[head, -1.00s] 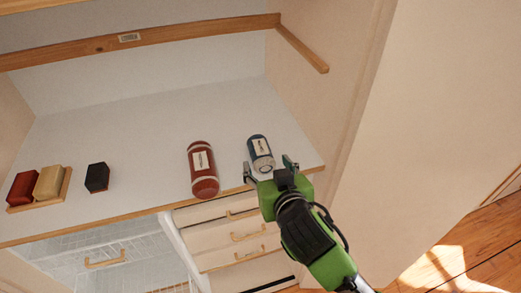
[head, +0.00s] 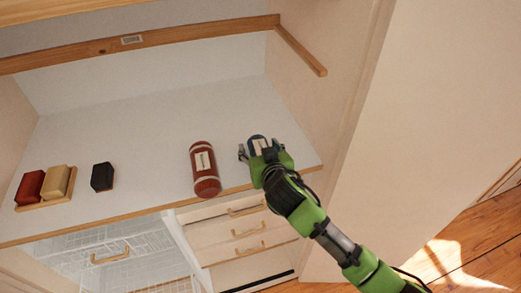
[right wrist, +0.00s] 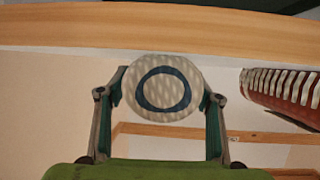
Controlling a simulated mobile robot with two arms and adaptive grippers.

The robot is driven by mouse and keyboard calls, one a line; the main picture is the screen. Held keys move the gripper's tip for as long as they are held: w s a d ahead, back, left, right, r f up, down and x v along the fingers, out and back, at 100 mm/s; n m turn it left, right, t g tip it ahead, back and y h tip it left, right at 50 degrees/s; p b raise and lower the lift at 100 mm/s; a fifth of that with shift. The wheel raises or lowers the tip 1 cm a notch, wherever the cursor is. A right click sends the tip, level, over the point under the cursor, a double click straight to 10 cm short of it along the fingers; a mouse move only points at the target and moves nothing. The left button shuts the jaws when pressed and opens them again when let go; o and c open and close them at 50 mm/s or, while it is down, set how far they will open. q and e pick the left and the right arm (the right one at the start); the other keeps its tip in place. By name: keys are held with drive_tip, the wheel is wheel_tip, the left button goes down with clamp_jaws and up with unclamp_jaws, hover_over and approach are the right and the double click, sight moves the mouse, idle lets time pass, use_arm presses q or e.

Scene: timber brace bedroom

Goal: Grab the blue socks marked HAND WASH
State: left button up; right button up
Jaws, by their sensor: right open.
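The blue roll (head: 257,139), with a pale label, lies on the white shelf (head: 130,130) near its right front. My right gripper (head: 260,152) is over its near end and hides much of it. In the right wrist view the roll's round pale end with a blue ring (right wrist: 163,90) sits between the two open fingers (right wrist: 162,105). I cannot tell whether the fingers touch it. The writing on the label is too small to read. My left gripper is not in view.
A red roll (head: 204,170) with a pale label lies left of the blue one; it also shows in the right wrist view (right wrist: 285,95). Further left are a dark block (head: 102,177) and a wooden tray (head: 45,203) with red and tan blocks. A wooden rail (head: 130,42) runs above. Drawers (head: 245,232) stand below.

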drive_tip(key=shift+x, duration=1.15)
drive_tip(key=c, duration=1.2)
drive_tip(key=shift+c, duration=0.2)
drive_tip(key=shift+r, duration=0.15)
